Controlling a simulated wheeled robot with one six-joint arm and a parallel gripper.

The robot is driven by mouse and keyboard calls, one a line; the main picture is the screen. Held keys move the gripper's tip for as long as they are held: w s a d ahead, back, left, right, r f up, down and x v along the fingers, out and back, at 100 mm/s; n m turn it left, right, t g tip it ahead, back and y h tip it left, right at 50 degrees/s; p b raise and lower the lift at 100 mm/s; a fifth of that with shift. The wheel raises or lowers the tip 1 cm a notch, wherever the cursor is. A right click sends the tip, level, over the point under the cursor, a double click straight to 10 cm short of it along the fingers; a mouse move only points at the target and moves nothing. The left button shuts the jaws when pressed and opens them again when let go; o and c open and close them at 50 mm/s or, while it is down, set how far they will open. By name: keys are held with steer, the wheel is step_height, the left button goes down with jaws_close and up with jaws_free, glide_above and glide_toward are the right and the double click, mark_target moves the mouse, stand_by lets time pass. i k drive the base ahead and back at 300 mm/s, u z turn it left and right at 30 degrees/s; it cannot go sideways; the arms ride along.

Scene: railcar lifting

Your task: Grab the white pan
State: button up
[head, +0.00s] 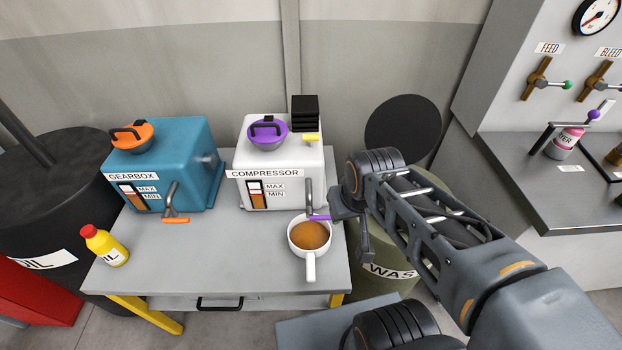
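The white pan (293,246) stands on the grey table (215,262) at its front right, below the compressor's tap. It holds brown liquid, and its handle (310,268) points toward the front edge. My gripper (350,228) is just right of the pan, close to the purple tap lever (319,217). I cannot tell whether it touches the lever. The finger opening is seen at an angle, so whether it is open or shut is unclear. The pan's handle is clear of the gripper.
The white compressor (300,160) and blue gearbox (180,165) stand at the table's back. A yellow oil bottle (104,246) with a red cap stands front left. A waste drum (385,285) is right of the table, partly behind my arm. The table's middle is free.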

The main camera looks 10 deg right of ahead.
mark_target(308, 240)
steer(key=k, duration=1)
steer(key=u, duration=2.15)
steer(key=i, duration=1.25)
steer(key=z, duration=2.25)
